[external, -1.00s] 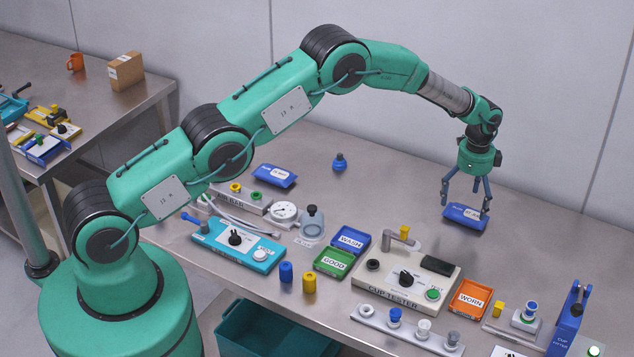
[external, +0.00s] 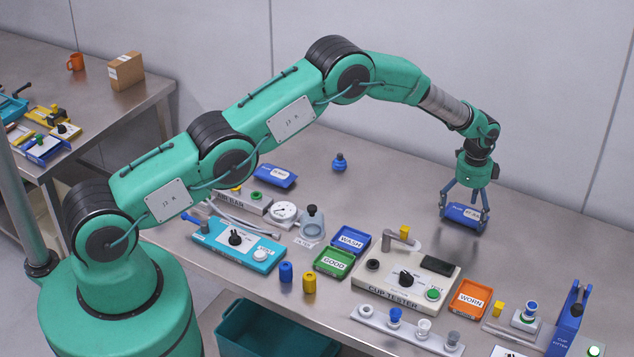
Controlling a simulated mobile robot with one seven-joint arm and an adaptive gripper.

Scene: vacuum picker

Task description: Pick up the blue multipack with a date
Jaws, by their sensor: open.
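A second blue pack (external: 275,175) with a white label lies at the back left of the table, apart from the arm.
A cup tester (external: 380,287) stands in front of my gripper, with a blue WASH tray (external: 366,238), a green GOOD tray (external: 321,265) and an orange WORN tray (external: 486,307) nearby. A blue suction cup (external: 339,162) stands at the back. The table around the pack is clear.

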